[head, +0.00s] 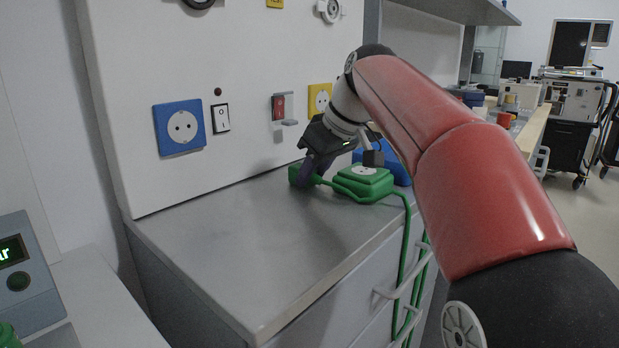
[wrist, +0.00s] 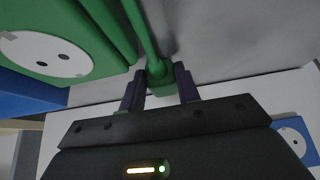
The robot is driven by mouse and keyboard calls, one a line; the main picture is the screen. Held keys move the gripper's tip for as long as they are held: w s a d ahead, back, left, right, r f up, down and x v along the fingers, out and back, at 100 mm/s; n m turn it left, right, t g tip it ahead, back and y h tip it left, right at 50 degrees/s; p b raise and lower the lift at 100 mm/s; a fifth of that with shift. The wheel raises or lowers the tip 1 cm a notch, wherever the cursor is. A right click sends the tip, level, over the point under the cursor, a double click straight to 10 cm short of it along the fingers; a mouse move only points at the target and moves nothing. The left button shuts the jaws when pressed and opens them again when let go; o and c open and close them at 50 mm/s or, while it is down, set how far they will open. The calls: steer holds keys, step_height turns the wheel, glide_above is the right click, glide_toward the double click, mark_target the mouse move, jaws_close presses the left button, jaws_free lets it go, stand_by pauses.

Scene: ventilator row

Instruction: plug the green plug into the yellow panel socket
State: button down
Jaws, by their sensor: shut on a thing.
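The green plug (head: 295,176) is at the back of the grey counter, near the foot of the white panel. My gripper (head: 310,172) is shut on it; in the wrist view the green plug (wrist: 159,76) sits between the two dark fingers of my gripper (wrist: 159,88). A green cable runs from the plug. The yellow panel socket (head: 319,99) is on the white panel, above my gripper and partly hidden by my arm. It is not in the wrist view. I cannot tell whether the plug touches the counter.
A green socket box (head: 362,182) stands right of the plug, with a blue box (head: 397,172) behind it. The panel carries a blue socket (head: 180,126), a white switch (head: 221,118) and a red switch (head: 279,107) with a small grey ledge. The counter's left part is clear.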

mark_target(314, 174)
steer(key=shift+r+p, duration=1.55)
steer(key=shift+p, duration=0.1)
steer(key=shift+s+f, duration=0.1)
